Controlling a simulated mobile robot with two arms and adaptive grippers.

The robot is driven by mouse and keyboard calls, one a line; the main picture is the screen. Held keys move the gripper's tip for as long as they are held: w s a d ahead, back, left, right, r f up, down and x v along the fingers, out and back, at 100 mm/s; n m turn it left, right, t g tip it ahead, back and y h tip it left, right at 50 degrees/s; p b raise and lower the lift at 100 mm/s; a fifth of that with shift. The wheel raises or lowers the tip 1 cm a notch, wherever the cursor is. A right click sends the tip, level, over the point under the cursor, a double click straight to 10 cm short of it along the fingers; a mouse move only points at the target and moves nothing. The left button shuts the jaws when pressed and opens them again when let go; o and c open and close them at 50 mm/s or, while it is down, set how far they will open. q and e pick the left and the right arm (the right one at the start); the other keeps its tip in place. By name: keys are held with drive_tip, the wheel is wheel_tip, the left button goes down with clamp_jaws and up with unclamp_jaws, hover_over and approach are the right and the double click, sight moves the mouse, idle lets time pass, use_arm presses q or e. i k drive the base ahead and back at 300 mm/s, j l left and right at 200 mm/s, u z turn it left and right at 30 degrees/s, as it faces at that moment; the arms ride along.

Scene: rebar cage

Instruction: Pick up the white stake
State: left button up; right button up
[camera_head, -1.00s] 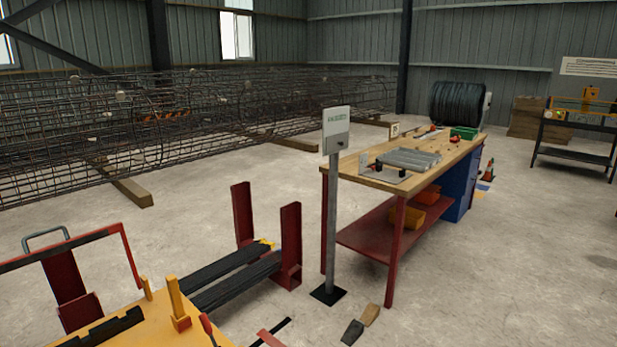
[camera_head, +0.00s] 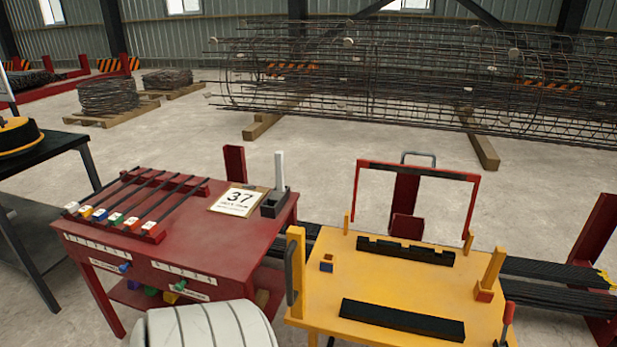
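A red table (camera_head: 170,262) stands at the left front in the head view. A red rack on it holds several dark rods lying side by side, slanting to the front left, with small coloured end blocks. The leftmost rod has a whitish end (camera_head: 71,207). A white upright bar (camera_head: 279,168) stands in a black holder (camera_head: 275,202) at the table's back right corner. I cannot tell for sure which of these is the white stake. Neither gripper is in view; a white rounded part of my own body shows at the bottom edge.
A yellow bench (camera_head: 390,288) with black notched blocks stands close on the right. A dark table (camera_head: 40,155) is at the far left. The rebar cage (camera_head: 430,85) lies behind, with open floor before it.

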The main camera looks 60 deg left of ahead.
sight(279, 154)
drive_tip(key=u, duration=2.25)
